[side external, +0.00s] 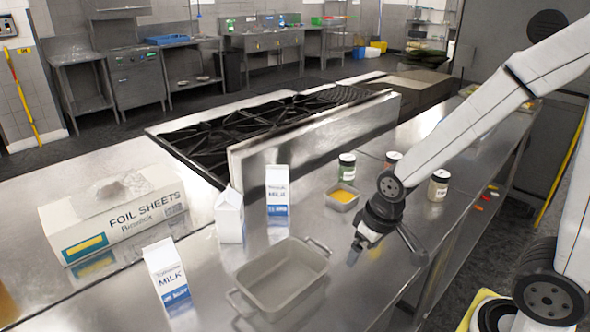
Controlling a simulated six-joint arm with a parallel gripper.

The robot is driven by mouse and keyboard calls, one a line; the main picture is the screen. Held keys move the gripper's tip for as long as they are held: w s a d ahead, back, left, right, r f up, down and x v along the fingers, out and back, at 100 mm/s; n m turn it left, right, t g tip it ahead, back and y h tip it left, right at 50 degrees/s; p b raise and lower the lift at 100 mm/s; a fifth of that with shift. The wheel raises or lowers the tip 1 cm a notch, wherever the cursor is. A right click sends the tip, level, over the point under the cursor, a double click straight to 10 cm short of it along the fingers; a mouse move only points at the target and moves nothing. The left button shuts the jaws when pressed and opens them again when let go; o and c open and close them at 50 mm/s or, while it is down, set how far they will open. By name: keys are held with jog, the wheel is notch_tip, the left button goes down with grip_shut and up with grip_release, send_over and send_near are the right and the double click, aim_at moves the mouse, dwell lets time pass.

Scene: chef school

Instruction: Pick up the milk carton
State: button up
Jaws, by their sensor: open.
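Three white and blue milk cartons stand upright on the steel counter in the side external view. One milk carton (167,274) is at the front left, beside the baking pan. A second carton (229,217) stands further back, turned so its lettering does not show. A third carton (277,192) stands to its right, close to the stove's steel side. My gripper (382,250) hangs low over the counter, right of the pan. It is open, with nothing seen between its fingers, and apart from all the cartons.
A grey pan with handles (283,287) lies between the cartons and my gripper. A foil sheets box (112,215) is at left. A small tray with yellow contents (342,197) and jars, including a green-labelled jar (347,167) and a pale jar (438,185), stand behind.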

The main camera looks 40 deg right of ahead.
jog(key=m+g+y, duration=0.1)
jog(key=m+y, duration=1.2)
jog(key=m, duration=0.6)
send_near(162, 258)
notch_tip(162, 258, down, 3)
jog(key=w+a, duration=0.2)
jog(key=shift+x, duration=3.65)
jog(key=shift+a+r, duration=0.1)
jog(key=shift+r, duration=0.1)
grip_shut()
